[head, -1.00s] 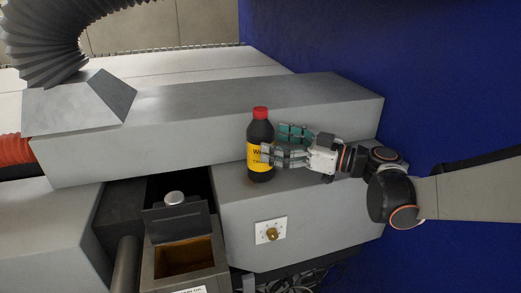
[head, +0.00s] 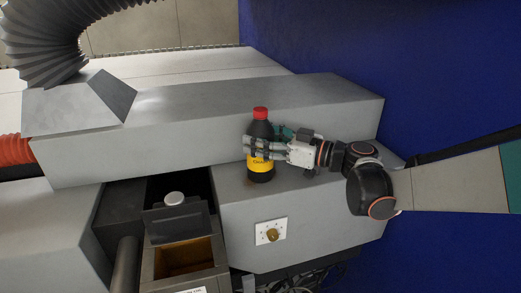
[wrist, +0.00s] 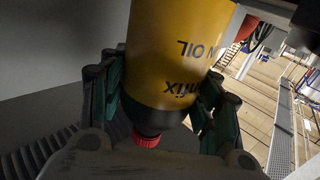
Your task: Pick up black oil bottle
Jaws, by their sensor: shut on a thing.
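The black oil bottle (head: 260,168) has a red cap and a yellow label. It stands upright on the grey machine ledge in the head view. My gripper (head: 262,147) reaches it from the right and is shut around its middle, with fingers across the front and behind. In the wrist view the bottle (wrist: 175,60) appears upside down, its yellow label and red cap between the green-padded fingers (wrist: 160,105). The bottle's base looks to be on or very close to the ledge; I cannot tell which.
Grey machine housing (head: 200,115) rises behind the bottle. A panel with a brass knob (head: 271,235) is on the front face below. To the left is an open box (head: 185,258) with a raised lid and a silver cap (head: 174,198). A blue wall (head: 440,70) stands to the right.

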